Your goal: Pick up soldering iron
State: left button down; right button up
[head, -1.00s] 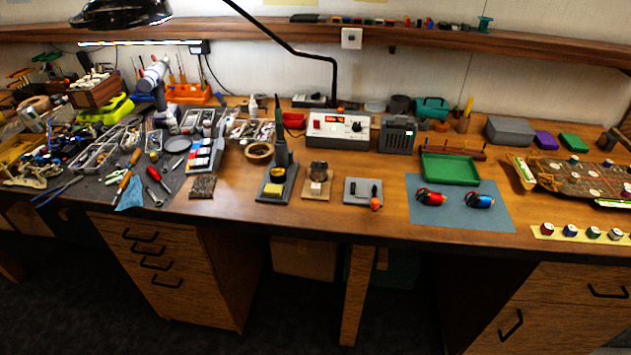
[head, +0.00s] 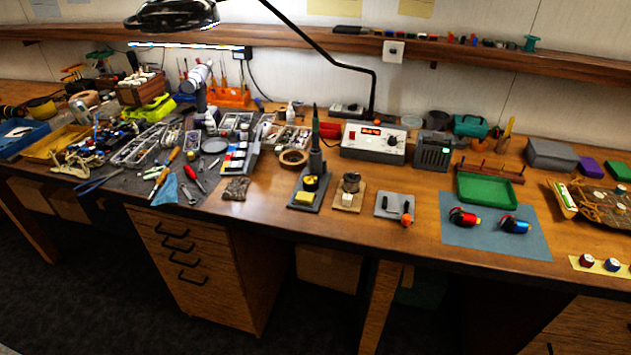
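The soldering iron (head: 315,127) stands upright, tip end down, in its stand (head: 306,201) on the wooden workbench. It is dark grey-green with a thin top end. The stand has a dark base with a yellow sponge at the front. The soldering station (head: 374,142), a light box with a lit red display, sits behind and to the right of the iron. Neither of my grippers is in view.
A lamp arm (head: 330,56) hangs over the bench. Tools crowd the left side. A green tray (head: 485,188) lies at right.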

aim_at(314, 148)
jog(key=l+z, duration=0.15)
jog(key=l, duration=0.6)
jog(key=i+l+z, duration=0.2)
jog(key=l, duration=0.5)
jog(key=k, duration=0.1)
